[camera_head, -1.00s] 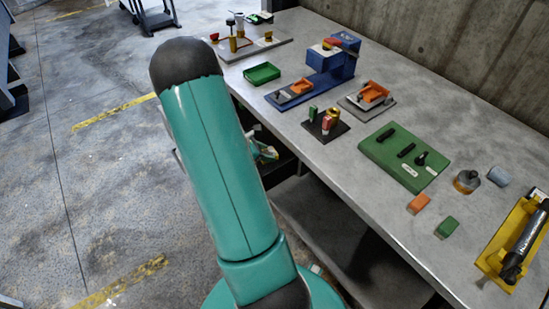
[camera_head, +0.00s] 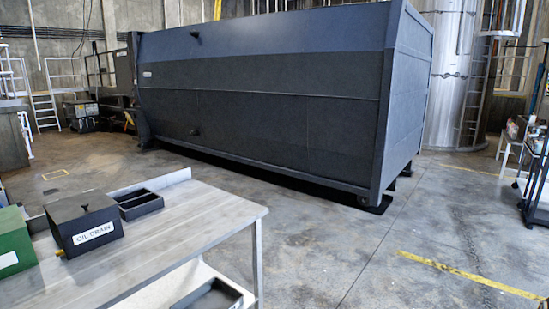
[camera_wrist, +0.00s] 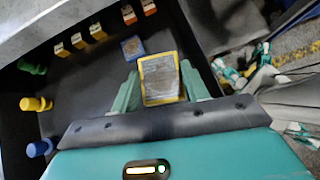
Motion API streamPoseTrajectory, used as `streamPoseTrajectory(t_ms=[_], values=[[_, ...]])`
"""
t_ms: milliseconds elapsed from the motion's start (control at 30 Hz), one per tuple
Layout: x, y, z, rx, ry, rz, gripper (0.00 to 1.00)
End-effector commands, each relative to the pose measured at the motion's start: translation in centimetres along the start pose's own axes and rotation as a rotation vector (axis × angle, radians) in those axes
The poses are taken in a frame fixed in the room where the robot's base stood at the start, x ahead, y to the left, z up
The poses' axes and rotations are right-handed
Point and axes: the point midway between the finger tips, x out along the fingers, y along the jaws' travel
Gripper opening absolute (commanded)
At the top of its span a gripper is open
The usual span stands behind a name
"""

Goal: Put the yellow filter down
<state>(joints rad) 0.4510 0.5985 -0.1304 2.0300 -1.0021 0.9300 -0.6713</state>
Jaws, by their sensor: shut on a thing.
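The yellow filter (camera_wrist: 160,88), a grey panel in a yellow frame, shows in the wrist view between the two teal fingers of my gripper (camera_wrist: 160,72). My gripper is shut on it. The filter is over a dark surface (camera_wrist: 70,95) that looks like a drawer or shelf. Whether it touches that surface cannot be told. A small blue-framed piece (camera_wrist: 132,48) lies just beyond it. Neither the filter nor my gripper shows in the head view.
Several small orange and tan blocks (camera_wrist: 97,32) line the dark surface's far side. Green, yellow (camera_wrist: 36,104) and blue pieces stand at its left. The head view shows a bench (camera_head: 185,225) with an oil drain box (camera_head: 85,225), a black tray (camera_head: 138,204) and a large dark container (camera_head: 270,100).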

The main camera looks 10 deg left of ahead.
Motion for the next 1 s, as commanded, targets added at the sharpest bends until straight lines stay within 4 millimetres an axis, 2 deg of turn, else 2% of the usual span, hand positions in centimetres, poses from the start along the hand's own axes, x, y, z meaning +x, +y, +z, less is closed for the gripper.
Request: streamPoseTrajectory(t_ms=[767, 867, 1000], values=[[-0.1, 0.1, 0.0, -0.002, 0.0, 0.003, 0.21], [-0.8, 0.5, -0.4, -0.027, 0.0, 0.031, 0.21], [-3.8, 2.0, -1.9, -0.133, 0.001, 0.147, 0.21]])
